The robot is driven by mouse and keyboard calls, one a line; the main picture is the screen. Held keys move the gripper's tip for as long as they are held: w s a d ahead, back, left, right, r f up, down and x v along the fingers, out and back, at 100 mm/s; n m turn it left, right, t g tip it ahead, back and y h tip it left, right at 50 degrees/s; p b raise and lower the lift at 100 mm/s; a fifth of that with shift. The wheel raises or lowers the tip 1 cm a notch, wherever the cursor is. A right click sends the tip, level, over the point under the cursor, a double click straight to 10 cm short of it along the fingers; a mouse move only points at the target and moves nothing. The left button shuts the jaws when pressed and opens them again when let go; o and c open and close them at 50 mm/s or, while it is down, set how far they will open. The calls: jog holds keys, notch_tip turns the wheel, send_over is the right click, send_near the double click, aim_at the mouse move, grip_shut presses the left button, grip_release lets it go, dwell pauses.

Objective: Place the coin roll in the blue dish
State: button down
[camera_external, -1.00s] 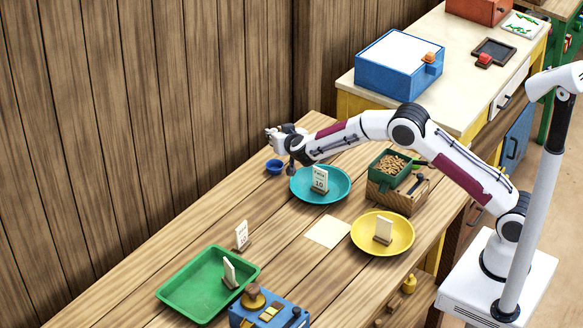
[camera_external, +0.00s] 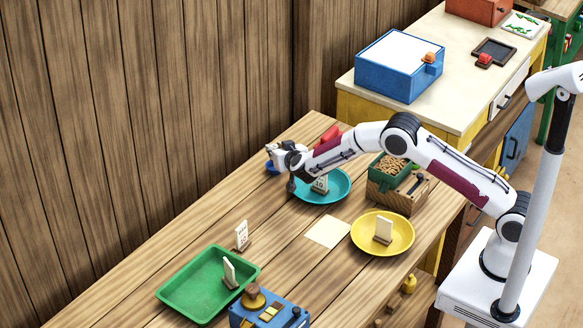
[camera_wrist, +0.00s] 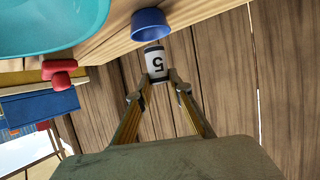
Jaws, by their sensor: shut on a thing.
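The coin roll is a small white cylinder (camera_wrist: 157,64) with dark ends and a "5" on it. In the wrist view it is between the fingertips of my gripper (camera_wrist: 160,77), which is shut on it. The small blue dish (camera_wrist: 151,25) appears just beyond the roll in that view; their images nearly meet, and I cannot tell whether they touch. In the external view my gripper (camera_external: 276,153) is low over the far end of the table, and the blue dish (camera_external: 271,168) is partly hidden by it. The inside of the dish is hidden.
A turquoise dish (camera_external: 338,190) with a price card stands close by the gripper. A red object (camera_external: 331,133) shows behind my arm. A yellow dish (camera_external: 367,239), a wooden box (camera_external: 408,195) and a green tray (camera_external: 183,292) are farther off.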

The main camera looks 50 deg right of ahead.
dwell(0.3)
jog(key=shift+f, duration=1.9)
jog(key=shift+f, duration=0.1)
jog(key=c, duration=1.8)
grip_release()
jog(key=shift+f, duration=0.1)
jog(key=shift+r, duration=0.25)
jog(key=shift+v, duration=6)
jog(key=shift+f, duration=0.1)
